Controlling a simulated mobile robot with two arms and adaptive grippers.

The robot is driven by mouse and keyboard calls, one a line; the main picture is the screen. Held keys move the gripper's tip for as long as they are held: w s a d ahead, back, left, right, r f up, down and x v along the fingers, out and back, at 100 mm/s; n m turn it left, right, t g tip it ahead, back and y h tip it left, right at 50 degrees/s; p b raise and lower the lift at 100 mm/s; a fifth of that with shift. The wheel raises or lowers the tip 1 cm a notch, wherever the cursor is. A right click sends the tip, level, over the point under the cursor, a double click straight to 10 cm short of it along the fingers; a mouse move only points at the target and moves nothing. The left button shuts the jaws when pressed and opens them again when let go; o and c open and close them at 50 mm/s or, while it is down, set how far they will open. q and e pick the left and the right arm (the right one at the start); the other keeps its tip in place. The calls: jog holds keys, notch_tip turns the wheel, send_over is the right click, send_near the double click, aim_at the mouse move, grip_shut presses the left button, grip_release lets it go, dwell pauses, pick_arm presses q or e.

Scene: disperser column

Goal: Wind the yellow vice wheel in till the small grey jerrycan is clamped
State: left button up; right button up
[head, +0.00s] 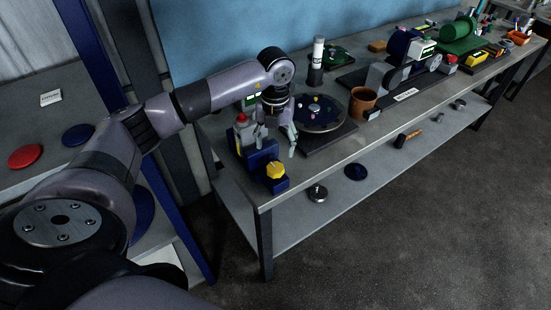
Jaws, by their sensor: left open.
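The yellow vice wheel (277,170) is on the front end of a blue vice (268,184) near the left end of the workbench. The small grey jerrycan (241,134), with a red cap, stands upright at the back of the vice. My left gripper (275,144) points down over the vice, behind and above the wheel, with its fingers apart and nothing visible between them. It partly covers the vice and the jerrycan's right side. I cannot tell whether the vice jaws touch the jerrycan. My right gripper is not in view.
A round dark plate (319,115) on a dark base lies just right of my left gripper. A brown pot (362,104) and a dark cylinder (316,67) stand farther along. The workbench (330,165) has bare room along its front edge. A blue post (100,75) rises at left.

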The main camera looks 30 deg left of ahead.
aim_at(276, 166)
pick_arm(q)
notch_tip(276, 166, down, 8)
jog(key=shift+f+p, duration=0.1)
jog(key=shift+p, duration=0.9)
jog(key=c, duration=1.1)
jog(key=shift+c, duration=0.2)
